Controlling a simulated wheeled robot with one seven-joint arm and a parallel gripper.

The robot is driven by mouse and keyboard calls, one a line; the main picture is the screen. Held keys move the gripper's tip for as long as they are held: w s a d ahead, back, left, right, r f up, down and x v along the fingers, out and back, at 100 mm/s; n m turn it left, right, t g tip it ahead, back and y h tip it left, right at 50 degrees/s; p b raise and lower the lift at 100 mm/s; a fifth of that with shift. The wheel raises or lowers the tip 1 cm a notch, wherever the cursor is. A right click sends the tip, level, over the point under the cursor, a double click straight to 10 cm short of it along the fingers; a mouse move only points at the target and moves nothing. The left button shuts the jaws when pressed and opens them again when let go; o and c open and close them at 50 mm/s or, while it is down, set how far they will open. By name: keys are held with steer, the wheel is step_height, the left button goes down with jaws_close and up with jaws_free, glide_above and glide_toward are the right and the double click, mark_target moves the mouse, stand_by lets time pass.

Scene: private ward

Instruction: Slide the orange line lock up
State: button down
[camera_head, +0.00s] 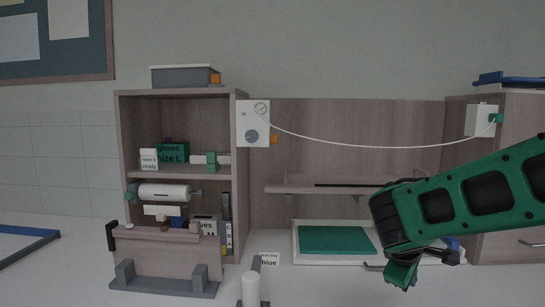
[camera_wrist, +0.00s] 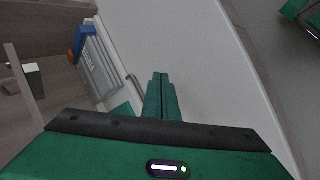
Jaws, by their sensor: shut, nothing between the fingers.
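A small orange block (camera_head: 274,139), which looks like the line lock, sits at the right edge of a white wall panel (camera_head: 254,124) with a gauge and a grey knob. Its exact position on any track is too small to tell. My gripper (camera_head: 402,274) points down at the lower right, well apart from the orange block. In the wrist view its green fingers (camera_wrist: 161,94) are together and empty.
A shelf cabinet (camera_head: 121,140) with several items stands at the left, topped by a grey bin (camera_head: 184,77) with an orange tab. A narrow shelf (camera_head: 300,187) projects below the line. A white tray (camera_head: 310,260) with a green mat lies beside my gripper. Space before the panel looks clear.

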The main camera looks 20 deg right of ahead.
mark_target(274, 138)
steer(key=w+a+r+n+t+h, duration=0.2)
steer(key=w+a+r+n+t, duration=0.2)
steer(key=w+a+r+n, duration=0.3)
steer(key=w+a+r+n+t+h, duration=0.1)
steer(key=w+a+r+n+t, duration=0.35)
steer(key=w+n, duration=0.4)
steer(key=w+a+r+n+t+y, duration=0.1)
steer(key=w+a+r+n+t, duration=0.1)
steer(key=a+r+n, duration=0.3)
steer(key=w+a+r+n+t+y, duration=0.1)
steer(key=a+n+t, duration=0.2)
steer(key=a, duration=0.4)
steer(key=w+a+r+n+t+y, duration=0.1)
steer(key=w+a+r+n+t, duration=0.15)
steer(key=a, duration=0.35)
steer(key=w+d+r+n, duration=0.1)
steer(key=w+d+r, duration=0.2)
steer(key=w+r, duration=0.4)
steer(key=shift+w+r, duration=0.2)
steer(key=shift+w, duration=0.75)
